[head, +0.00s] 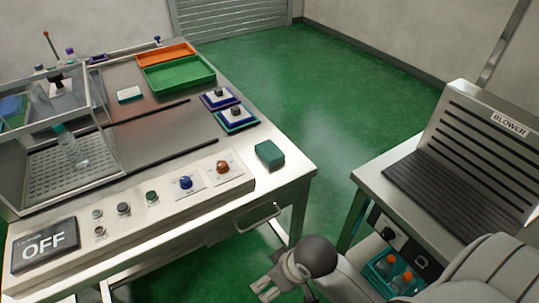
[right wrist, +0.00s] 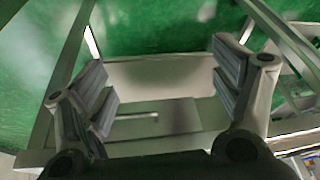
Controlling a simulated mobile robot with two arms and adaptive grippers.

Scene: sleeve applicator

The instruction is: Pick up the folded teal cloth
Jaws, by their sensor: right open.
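The folded teal cloth (head: 269,154) lies on the metal bench top near its front right corner, to the right of the knob panel. My right gripper (head: 268,290) is in front of and below the bench edge in the head view, apart from the cloth. In the right wrist view its two fingers (right wrist: 168,88) are spread wide with nothing between them. The cloth cannot be made out in the right wrist view. My left gripper is not in view.
The control panel (head: 132,209) with an OFF display and knobs lines the bench front. A clear enclosure (head: 103,135) holds a bottle. Green (head: 178,76) and orange (head: 165,54) trays sit at the back. A blower table (head: 367,178) stands right, across a floor gap.

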